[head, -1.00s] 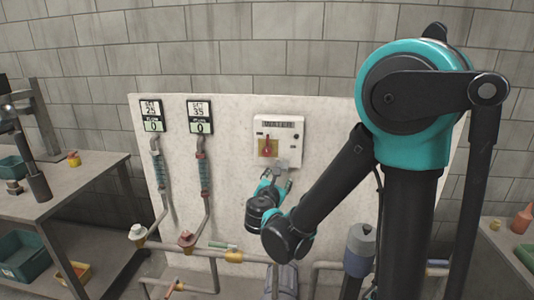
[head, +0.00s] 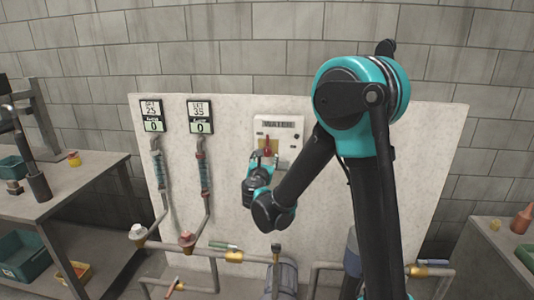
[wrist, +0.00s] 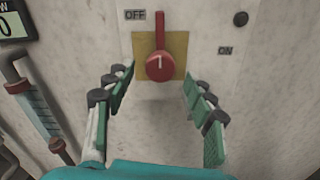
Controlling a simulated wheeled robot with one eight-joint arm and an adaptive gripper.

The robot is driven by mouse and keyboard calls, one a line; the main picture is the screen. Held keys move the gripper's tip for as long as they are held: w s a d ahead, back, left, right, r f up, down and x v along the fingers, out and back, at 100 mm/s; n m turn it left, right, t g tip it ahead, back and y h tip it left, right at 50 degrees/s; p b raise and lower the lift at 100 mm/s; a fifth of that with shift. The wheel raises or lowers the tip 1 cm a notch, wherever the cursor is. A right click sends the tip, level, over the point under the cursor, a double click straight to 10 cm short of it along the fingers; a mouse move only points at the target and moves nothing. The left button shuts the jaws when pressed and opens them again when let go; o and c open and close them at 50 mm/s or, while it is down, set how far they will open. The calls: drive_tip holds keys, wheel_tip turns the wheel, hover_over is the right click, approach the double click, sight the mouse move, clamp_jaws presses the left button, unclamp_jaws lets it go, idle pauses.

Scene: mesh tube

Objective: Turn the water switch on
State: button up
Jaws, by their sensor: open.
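The water switch is a red knob with an upright lever (wrist: 159,62) on a yellow plate, with an OFF label at its upper left and an ON label at its lower right in the wrist view. In the head view the red switch (head: 268,146) sits on the white WATER box (head: 291,128). The lever points straight up in the wrist view. My gripper (wrist: 158,88) is open, its green-padded fingers on either side below the knob, apart from it. In the head view my gripper (head: 263,160) covers the box's lower left part.
Two display panels (head: 152,116) (head: 200,116) reading 0 hang left on the pale board (head: 340,150), above flow tubes and pipes. Valves and pipes (head: 235,256) run low in front. A workbench (head: 60,190) stands left and a table (head: 505,245) right.

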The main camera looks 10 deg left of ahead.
sight(267, 154)
drive_tip(key=shift+w+d, duration=0.1)
drive_tip(key=shift+w, duration=2.35)
drive_tip(key=c, duration=1.2)
drive_tip(key=shift+o, duration=0.2)
